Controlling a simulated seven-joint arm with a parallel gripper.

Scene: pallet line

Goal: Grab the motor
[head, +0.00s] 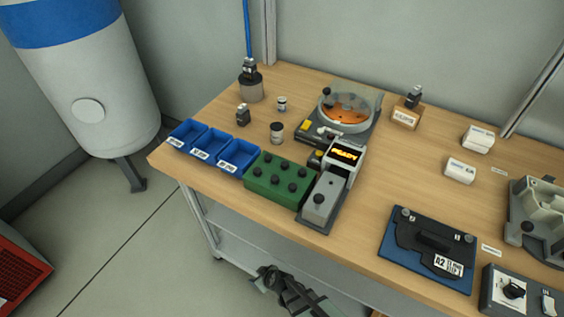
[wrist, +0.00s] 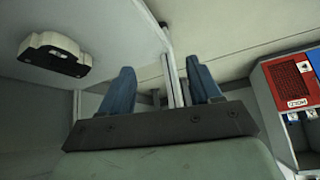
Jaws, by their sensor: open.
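I cannot tell for sure which thing is the motor. One small dark blocky part (head: 243,115) stands directly on the table behind the blue bins. Another dark part (head: 414,96) sits on a labelled wooden block (head: 405,116) at the back right. My gripper (wrist: 162,88) is open and empty in the wrist view, its two blue fingers apart, facing wall and ceiling. In the head view, what looks like my arm's end is low at the table's front edge, partly cut off.
Blue bins (head: 239,170), a green block with black knobs (head: 277,198) and a grey device with a lit display (head: 344,154) line the front left. A clear-covered round feeder (head: 345,115) stands behind. A dark blue fixture plate (head: 398,262) lies front right. The centre-right tabletop is mostly clear.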

